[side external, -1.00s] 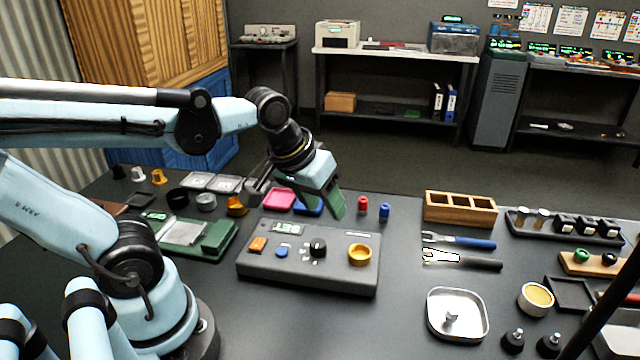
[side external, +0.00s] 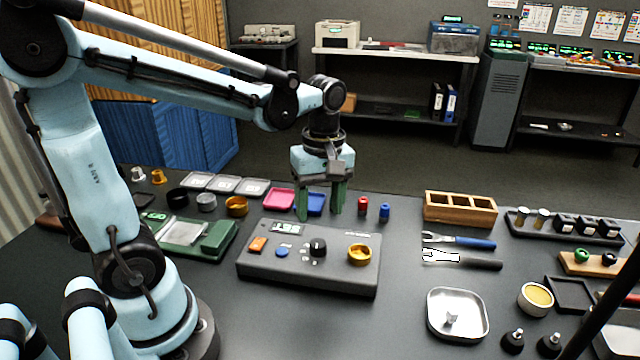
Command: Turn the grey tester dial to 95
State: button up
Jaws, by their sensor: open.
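The grey tester box (side external: 310,273) sits on the dark table. Its top carries an orange switch (side external: 258,244), a blue button (side external: 282,252), a black knob (side external: 318,246) with small marks around it, a brass-coloured ring (side external: 359,254) and a small display (side external: 287,228). I see no clearly grey dial; the knob looks black, and its setting is too small to read. My gripper (side external: 320,214) points down with green fingers apart and nothing between them. It is above and near the back edge of the tester, apart from the knob.
Pink and blue trays (side external: 279,199) lie behind the tester, with red (side external: 363,206) and blue (side external: 384,211) small parts to their right. A green scale-like device (side external: 190,235) is at left. A wooden box (side external: 460,208), tools and a metal tray (side external: 458,315) are at right. Table in front is clear.

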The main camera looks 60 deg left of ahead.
aim_at(318, 242)
jog(key=shift+s+f, duration=0.2)
jog(key=shift+f, duration=3.7)
jog(key=c, duration=1)
